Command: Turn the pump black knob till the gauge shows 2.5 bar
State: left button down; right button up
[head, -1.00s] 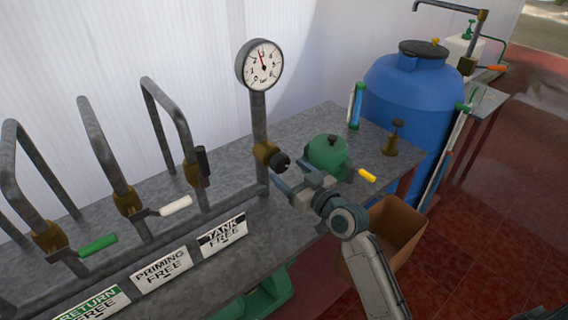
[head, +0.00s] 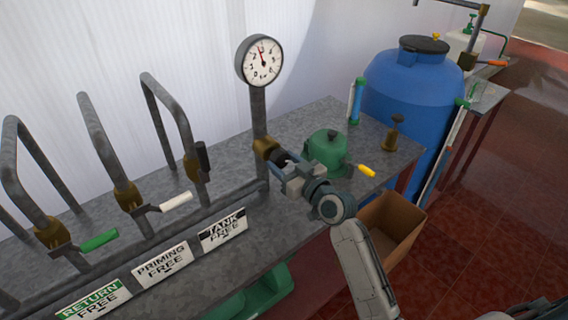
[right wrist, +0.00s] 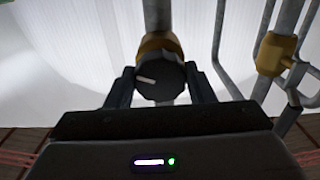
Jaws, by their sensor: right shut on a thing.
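The black knob (right wrist: 160,80) sits on a brass valve body (head: 265,147) at the foot of the gauge pipe. In the right wrist view it lies between my two fingers, its white mark pointing left and slightly up. My right gripper (head: 287,167) is shut on the knob, and in the head view it hides most of it. The round gauge (head: 260,60) stands on the pipe above. Its red and dark needle points up, slightly left, near the 2 to 3 area; the exact reading is too small to tell. My left gripper is not in view.
Pipes with a green handle (head: 99,240), a white handle (head: 177,201) and a dark handle (head: 203,157) stand left. Labels lie along the bench front. A green pump (head: 327,150) stands close beside my right gripper. A cardboard box (head: 394,225) and blue tank (head: 412,95) are right.

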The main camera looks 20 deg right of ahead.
jog(key=shift+f+n+b, duration=0.15)
jog(key=shift+n+b, duration=0.15)
jog(key=shift+b, duration=0.3)
jog(key=o, duration=1)
jog(key=shift+c, duration=0.2)
jog(key=b+v, duration=0.2)
jog(key=v, duration=0.8)
jog(key=shift+s, duration=0.4)
jog(key=shift+d, duration=0.15)
